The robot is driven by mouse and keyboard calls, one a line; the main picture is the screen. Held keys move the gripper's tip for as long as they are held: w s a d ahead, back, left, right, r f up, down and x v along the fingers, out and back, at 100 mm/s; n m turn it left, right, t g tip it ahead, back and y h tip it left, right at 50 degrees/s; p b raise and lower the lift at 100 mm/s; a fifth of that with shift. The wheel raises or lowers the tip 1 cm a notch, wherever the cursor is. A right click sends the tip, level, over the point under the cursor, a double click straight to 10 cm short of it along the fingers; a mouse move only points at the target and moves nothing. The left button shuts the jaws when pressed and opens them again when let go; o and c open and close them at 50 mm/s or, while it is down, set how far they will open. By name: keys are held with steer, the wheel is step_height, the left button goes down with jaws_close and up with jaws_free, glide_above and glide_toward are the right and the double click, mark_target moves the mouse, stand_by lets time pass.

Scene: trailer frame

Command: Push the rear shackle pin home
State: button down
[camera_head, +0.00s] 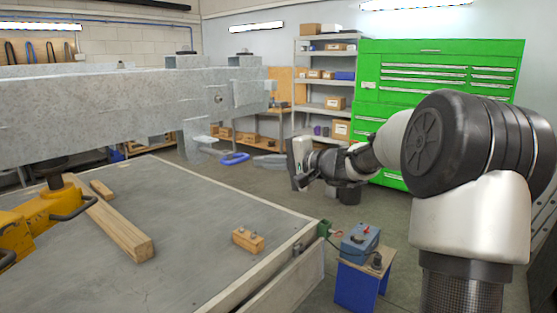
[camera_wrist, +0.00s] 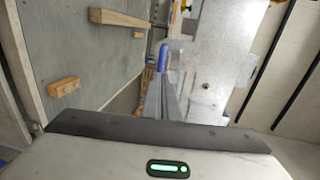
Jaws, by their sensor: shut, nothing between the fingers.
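The pale galvanised trailer frame (camera_head: 110,100) runs across the left of the head view, with a hanger bracket (camera_head: 195,140) below its right end. A small round pin end or hole (camera_head: 219,99) shows on its side near that end; I cannot tell which. In the wrist view, a small brownish round spot (camera_wrist: 207,86) shows on the pale metal plate (camera_wrist: 215,50). How far any pin stands out is not clear.
Below the frame, a grey-topped table (camera_head: 190,220) carries timber (camera_head: 120,228), a small wooden block (camera_head: 247,240) and a yellow jack (camera_head: 30,225). A blue box (camera_head: 360,243) stands right of the table. Green cabinets (camera_head: 440,60) stand behind.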

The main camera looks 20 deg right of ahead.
mark_target(230, 154)
steer(key=shift+p+x, duration=0.45)
steer(key=shift+x, duration=2.1)
steer(key=shift+w+a+f, duration=0.1)
steer(key=shift+w+a, duration=0.1)
steer(key=shift+a, duration=0.05)
steer(key=x, duration=0.2)
steer(key=b+x, duration=0.1)
steer(key=x, duration=0.1)
steer(key=r+x, duration=0.1)
steer(key=x, duration=0.1)
steer(key=shift+w+a+b, duration=0.1)
steer(key=shift+w+b, duration=0.2)
steer(key=shift+b, duration=0.05)
steer(key=shift+w+a+r, duration=0.1)
steer(key=shift+w+r, duration=0.05)
steer(key=shift+r, duration=0.2)
